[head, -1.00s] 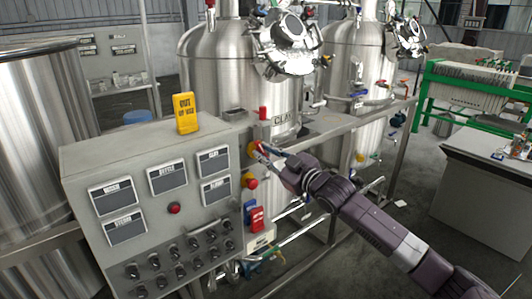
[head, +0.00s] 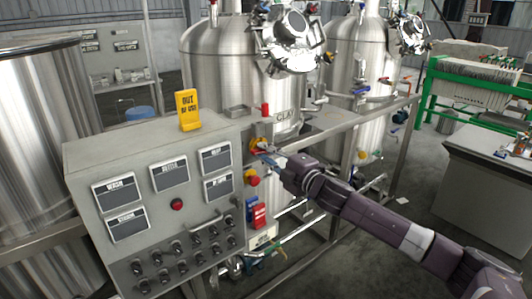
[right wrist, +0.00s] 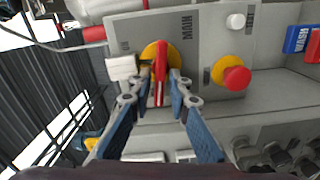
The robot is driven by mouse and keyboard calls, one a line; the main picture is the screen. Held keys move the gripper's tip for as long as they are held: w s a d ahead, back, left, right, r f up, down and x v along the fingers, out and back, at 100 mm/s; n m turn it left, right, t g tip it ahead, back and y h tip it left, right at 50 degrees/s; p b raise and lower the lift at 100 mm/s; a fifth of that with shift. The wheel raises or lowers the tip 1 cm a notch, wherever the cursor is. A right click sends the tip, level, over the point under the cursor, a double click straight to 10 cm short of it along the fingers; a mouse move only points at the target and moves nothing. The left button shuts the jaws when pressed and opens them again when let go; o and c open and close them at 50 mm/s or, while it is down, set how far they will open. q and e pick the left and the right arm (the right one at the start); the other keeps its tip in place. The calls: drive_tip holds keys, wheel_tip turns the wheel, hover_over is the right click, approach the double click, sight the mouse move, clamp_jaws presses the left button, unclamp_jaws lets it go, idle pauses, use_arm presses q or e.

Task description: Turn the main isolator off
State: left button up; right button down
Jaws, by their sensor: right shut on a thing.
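The main isolator is a red handle on a yellow disc (head: 257,145), on the right end face of the grey control cabinet (head: 105,154). In the right wrist view the red handle (right wrist: 160,72) stands upright in the picture, beside an upside-down MAIN label (right wrist: 187,27). My right gripper (head: 265,152) reaches it from the right. In the right wrist view its fingertips (right wrist: 160,78) are on both sides of the handle, shut on it. The fingers partly cover the handle in the head view. My left gripper is not in view.
A red mushroom button on yellow (right wrist: 233,78) is close beside the isolator. Blue and red tags (head: 256,214) hang lower on the cabinet. A yellow sign (head: 187,110) stands on its top. A metal rail (head: 345,125) runs close behind my right arm.

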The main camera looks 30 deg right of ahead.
drive_tip(key=shift+f+n, duration=0.15)
drive_tip(key=shift+n, duration=0.75)
drive_tip(key=c, duration=2)
unclamp_jaws()
drive_tip(key=shift+s+d, duration=0.15)
drive_tip(key=shift+s, duration=1.85)
drive_tip(key=shift+s+d, duration=0.15)
drive_tip(key=shift+s, duration=1.8)
drive_tip(key=shift+s+d, duration=0.15)
drive_tip(key=shift+s, duration=1.85)
